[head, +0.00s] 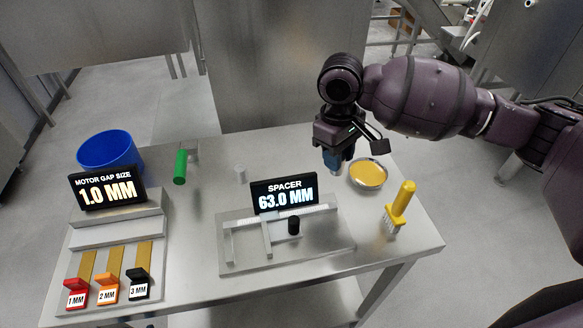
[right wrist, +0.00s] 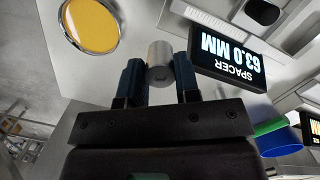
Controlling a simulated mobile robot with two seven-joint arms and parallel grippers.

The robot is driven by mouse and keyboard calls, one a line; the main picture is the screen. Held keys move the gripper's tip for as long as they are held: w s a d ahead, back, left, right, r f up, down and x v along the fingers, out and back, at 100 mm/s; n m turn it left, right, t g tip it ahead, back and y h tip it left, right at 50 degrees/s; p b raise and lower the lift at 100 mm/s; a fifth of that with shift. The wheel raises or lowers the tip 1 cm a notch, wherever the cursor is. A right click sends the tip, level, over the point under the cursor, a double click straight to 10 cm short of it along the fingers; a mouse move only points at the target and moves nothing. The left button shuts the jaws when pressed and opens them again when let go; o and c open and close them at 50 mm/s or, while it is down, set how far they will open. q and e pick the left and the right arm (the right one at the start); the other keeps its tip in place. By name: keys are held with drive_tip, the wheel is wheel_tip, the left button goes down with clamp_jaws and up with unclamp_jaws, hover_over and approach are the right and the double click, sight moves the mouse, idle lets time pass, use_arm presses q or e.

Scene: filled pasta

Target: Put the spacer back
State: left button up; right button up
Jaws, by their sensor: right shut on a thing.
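My right gripper (head: 335,163) is above the table's back right part, fingers pointing down, just left of the yellow dish. In the right wrist view it is shut on the spacer (right wrist: 160,60), a short grey metal cylinder between the two dark blue fingers. In the head view the held spacer is hidden by the fingers. Another small light grey cylinder (head: 240,174) stands on the table behind the display. The spacer display (head: 284,195) reads 63.0 MM, on the measuring fixture (head: 285,262). A black knob-like cylinder (head: 293,225) is on that fixture. My left gripper is not in view.
A yellow-filled round dish (head: 368,174) and a yellow-handled brush (head: 399,209) are at the right. A blue bin (head: 110,150), a green-handled tool (head: 180,167) and the motor gap display (head: 107,187) reading 1.0 MM with red, orange and black blocks are at the left.

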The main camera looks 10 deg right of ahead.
drive_tip(key=shift+w+a+r+n, duration=0.2)
drive_tip(key=shift+w+n, duration=0.1)
drive_tip(key=shift+n, duration=0.2)
drive_tip(key=shift+w+a+r+n, duration=0.15)
drive_tip(key=shift+w+n, duration=0.1)
drive_tip(key=shift+n, duration=0.25)
drive_tip(key=w+a+r+n+t, duration=0.1)
drive_tip(key=w+a+r+n, duration=0.3)
drive_tip(key=n, duration=1.1)
drive_tip(key=w+a+r+n+t, duration=0.2)
drive_tip(key=w+r+n, duration=0.35)
drive_tip(key=n, duration=0.95)
use_arm(q)
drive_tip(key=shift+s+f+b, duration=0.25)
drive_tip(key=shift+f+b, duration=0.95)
drive_tip(key=shift+b, duration=0.25)
use_arm(e)
drive_tip(key=shift+y, duration=0.4)
drive_tip(key=shift+s+a+f, duration=0.1)
drive_tip(key=shift+f, duration=4.75)
drive_tip(key=shift+s+a+f, duration=0.1)
drive_tip(key=shift+f, duration=4.75)
drive_tip(key=shift+f, duration=0.15)
